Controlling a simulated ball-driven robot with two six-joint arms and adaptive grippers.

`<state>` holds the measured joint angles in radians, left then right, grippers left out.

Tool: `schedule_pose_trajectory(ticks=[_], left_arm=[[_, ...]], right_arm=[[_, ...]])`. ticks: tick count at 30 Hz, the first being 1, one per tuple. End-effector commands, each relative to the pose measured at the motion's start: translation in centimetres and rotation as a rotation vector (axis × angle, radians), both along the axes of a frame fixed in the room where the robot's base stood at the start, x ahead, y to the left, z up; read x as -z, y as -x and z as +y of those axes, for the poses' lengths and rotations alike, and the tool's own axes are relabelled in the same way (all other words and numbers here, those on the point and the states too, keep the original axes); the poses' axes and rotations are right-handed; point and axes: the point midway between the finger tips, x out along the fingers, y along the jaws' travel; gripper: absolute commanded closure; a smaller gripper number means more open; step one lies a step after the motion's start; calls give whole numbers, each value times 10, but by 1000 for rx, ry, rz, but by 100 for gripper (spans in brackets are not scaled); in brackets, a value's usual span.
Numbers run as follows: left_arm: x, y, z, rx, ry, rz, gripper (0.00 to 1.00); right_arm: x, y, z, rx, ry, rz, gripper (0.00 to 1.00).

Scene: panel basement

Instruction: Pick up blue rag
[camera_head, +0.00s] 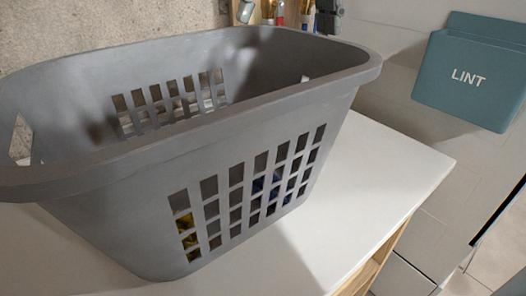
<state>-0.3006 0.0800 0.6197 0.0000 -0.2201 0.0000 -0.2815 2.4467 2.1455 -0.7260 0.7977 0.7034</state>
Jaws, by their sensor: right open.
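A grey laundry basket (120,215) stands upright on a white tabletop. Through the slots in its near side I see dark blue material (258,186), which may be the blue rag; its shape and extent are hidden by the basket wall. My right gripper (328,22) shows only as a small dark part at the top edge, past the basket's far rim. It is open, and I see nothing held in it. My left gripper is not in view.
Something yellow (187,232) shows through the basket's left slots. The basket's high rim surrounds its contents. Brushes (280,12) stand behind it. A teal LINT bin (468,80) hangs at the right. The white tabletop (375,185) is clear right of the basket.

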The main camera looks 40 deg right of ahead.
Motion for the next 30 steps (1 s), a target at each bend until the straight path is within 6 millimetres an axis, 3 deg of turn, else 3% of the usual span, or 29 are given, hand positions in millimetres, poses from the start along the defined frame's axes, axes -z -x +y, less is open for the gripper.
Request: schedule_pose_trajectory(ticks=[1, 11, 18, 22, 30], left_arm=[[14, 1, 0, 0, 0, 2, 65], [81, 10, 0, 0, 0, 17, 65], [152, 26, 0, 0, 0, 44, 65], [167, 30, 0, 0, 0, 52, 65], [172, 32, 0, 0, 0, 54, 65]], right_arm=[[15, 0, 0, 0, 0, 2, 0], [88, -2, 0, 0, -1, 18, 0], [168, -5, 0, 0, 0, 46, 0], [185, -6, 0, 0, 0, 52, 0], [217, -3, 5, -1, 1, 58, 0]])
